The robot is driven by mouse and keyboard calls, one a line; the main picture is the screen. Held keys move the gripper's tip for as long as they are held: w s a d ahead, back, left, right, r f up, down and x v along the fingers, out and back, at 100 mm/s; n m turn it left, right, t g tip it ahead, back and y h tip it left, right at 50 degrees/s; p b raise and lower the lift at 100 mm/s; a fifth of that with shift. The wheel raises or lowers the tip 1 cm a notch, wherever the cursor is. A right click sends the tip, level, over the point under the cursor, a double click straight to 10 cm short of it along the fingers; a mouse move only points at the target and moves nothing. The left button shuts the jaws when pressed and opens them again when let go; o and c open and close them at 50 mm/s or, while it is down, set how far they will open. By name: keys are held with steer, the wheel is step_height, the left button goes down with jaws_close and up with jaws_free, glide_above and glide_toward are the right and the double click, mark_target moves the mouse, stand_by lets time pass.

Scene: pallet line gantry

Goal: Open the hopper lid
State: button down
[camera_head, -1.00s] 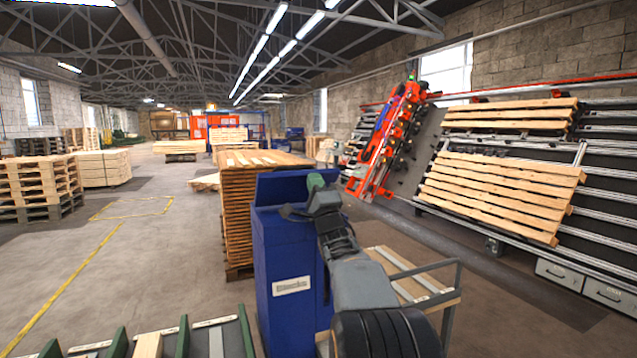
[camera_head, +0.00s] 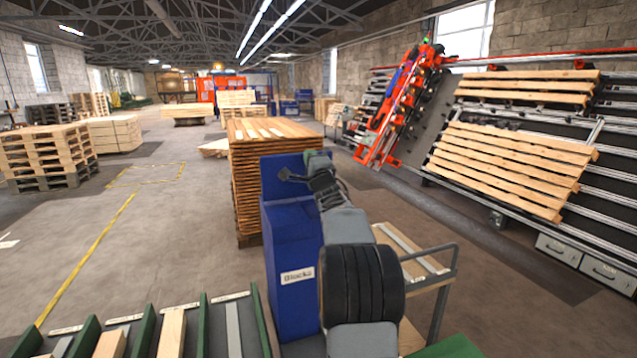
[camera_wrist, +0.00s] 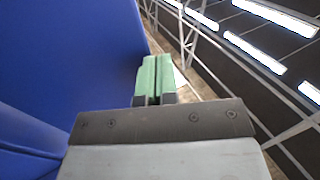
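The hopper (camera_head: 292,255) is a tall blue box with a white "Blocks" label, standing in the lower middle of the head view. A blue panel (camera_head: 282,174), seemingly its lid, stands raised and steep at the top behind my arm. Part of the hopper's top is hidden by my arm. My gripper (camera_head: 318,158), with green finger pads, is at the raised panel's upper right. In the wrist view the gripper's green pads (camera_wrist: 155,80) are together, with only a thin seam and nothing seen between them. A large blue surface (camera_wrist: 70,60) fills the left, close beside the fingers; contact is unclear.
A stack of wooden boards (camera_head: 262,135) stands right behind the hopper. A cart with a grey handle (camera_head: 430,262) is at its right. Green-sided racks (camera_head: 200,325) with timber lie at the lower left. The floor (camera_head: 190,225) to the left is open.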

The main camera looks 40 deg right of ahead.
steer(key=shift+w+r, duration=0.1)
steer(key=shift+w, duration=0.25)
stand_by(0.4)
